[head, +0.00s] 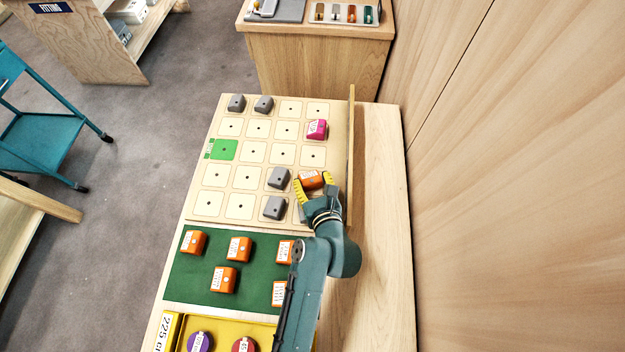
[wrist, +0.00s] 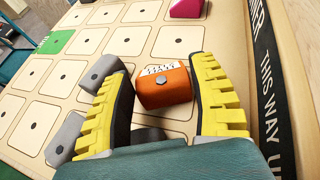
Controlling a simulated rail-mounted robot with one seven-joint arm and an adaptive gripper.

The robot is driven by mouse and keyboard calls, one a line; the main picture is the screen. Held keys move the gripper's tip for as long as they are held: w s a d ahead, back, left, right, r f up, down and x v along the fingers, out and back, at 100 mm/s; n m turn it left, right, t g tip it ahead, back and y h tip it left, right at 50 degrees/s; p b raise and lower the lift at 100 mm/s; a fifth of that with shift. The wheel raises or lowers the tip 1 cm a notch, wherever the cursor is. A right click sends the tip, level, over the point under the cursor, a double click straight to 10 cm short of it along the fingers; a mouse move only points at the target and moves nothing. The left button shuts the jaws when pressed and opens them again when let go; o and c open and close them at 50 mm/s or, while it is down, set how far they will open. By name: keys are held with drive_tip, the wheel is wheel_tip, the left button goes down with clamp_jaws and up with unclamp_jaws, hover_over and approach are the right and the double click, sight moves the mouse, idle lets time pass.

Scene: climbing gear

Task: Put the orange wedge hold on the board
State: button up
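An orange hold (head: 311,179) with a white label sits between the two yellow fingers of my gripper (head: 313,184), at a right-column cell of the board (head: 222,122). Several other orange holds (head: 239,249) lie on the green mat (head: 190,284). The holds' label text is too small to read, so I cannot tell which is the wedge.
Grey holds (head: 278,179) stand left of my gripper, and another grey hold (head: 274,207) is nearer the mat. A pink hold (head: 317,129) is farther up the board. A green cell (head: 223,150) is at the left. An upright wooden strip (head: 351,150) runs close along the right.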

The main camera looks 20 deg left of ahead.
drive_tip(key=shift+o, duration=1.4)
drive_tip(key=shift+r, duration=0.2)
drive_tip(key=p+v, duration=0.2)
drive_tip(key=v, duration=0.5)
drive_tip(key=shift+s+d+r, duration=0.1)
drive_tip(key=shift+s+d, duration=0.05)
drive_tip(key=shift+s, duration=0.05)
drive_tip(key=w+d+r+n+t+h, duration=0.1)
drive_tip(key=w+d+r+n+t, duration=0.15)
drive_tip(key=r+n, duration=0.45)
drive_tip(key=w+d+r+n+t+h, duration=0.1)
drive_tip(key=d+r+n+t, duration=0.2)
drive_tip(key=r, duration=0.7)
drive_tip(key=w+d+r+n+t+h, duration=0.1)
drive_tip(key=w+d+r+n, duration=0.15)
drive_tip(key=r+n, duration=0.5)
drive_tip(key=s+d+r+n+t+h, duration=0.1)
drive_tip(key=s+d+r+n+h, duration=0.1)
drive_tip(key=r, duration=0.4)
drive_tip(key=s+d+r+n+t+h, duration=0.2)
drive_tip(key=s+d+r+n, duration=0.1)
drive_tip(key=r, duration=0.4)
drive_tip(key=s+d+r+n+t+h, duration=0.1)
drive_tip(key=s+d+r+n, duration=0.1)
drive_tip(key=s+r+n, duration=0.2)
wheel_tip(320, 180, up, 3)
drive_tip(key=shift+d+f+n+t+h, duration=0.2)
drive_tip(key=shift+d+n+t+h, duration=0.15)
drive_tip(key=shift+n, duration=0.4)
